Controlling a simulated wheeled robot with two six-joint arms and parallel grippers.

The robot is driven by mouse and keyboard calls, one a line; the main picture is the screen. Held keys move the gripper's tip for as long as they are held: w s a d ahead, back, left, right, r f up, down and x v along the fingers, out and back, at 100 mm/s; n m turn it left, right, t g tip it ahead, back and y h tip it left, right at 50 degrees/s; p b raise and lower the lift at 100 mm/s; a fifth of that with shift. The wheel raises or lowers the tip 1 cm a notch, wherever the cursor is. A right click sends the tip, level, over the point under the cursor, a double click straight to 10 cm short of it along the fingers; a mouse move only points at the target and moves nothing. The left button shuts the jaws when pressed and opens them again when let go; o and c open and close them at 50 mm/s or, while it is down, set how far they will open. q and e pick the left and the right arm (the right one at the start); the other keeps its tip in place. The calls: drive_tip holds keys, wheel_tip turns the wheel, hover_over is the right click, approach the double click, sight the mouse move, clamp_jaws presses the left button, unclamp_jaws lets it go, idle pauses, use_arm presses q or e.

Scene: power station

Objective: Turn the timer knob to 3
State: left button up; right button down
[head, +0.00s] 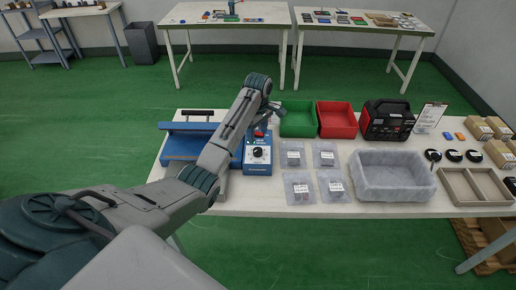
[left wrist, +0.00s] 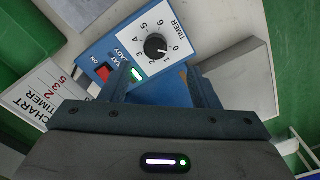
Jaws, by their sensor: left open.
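The blue timer box (head: 258,168) stands on the white table, and it also shows in the left wrist view (left wrist: 187,70). Its black timer knob (left wrist: 156,46) sits on a white dial with numbers from 0 to 6. A white mark on the knob seems to point toward the 0 side; the exact reading is too small to tell. The knob also shows in the head view (head: 258,152). My left gripper (left wrist: 157,74) is open and empty, its fingers over the box's edge, apart from the knob. My right gripper is not in view.
A red switch (left wrist: 101,72) and a lit green lamp (left wrist: 137,74) are beside the dial. A blue press-like device (head: 186,146) stands left of the box. Bagged parts (head: 292,154) lie to its right, with a green bin (head: 298,119) and a red bin (head: 337,120) behind.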

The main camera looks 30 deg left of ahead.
sight(258, 150)
use_arm(q)
drive_tip(key=shift+n, duration=0.4)
drive_tip(key=f+p, duration=0.1)
drive_tip(key=f, duration=0.5)
drive_tip(key=f+p, duration=0.1)
drive_tip(key=f, duration=0.2)
drive_tip(key=shift+w+a+f+p, duration=0.1)
drive_tip(key=shift+w+a+p, duration=0.1)
drive_tip(key=shift+w+p, duration=0.15)
drive_tip(key=c, duration=1)
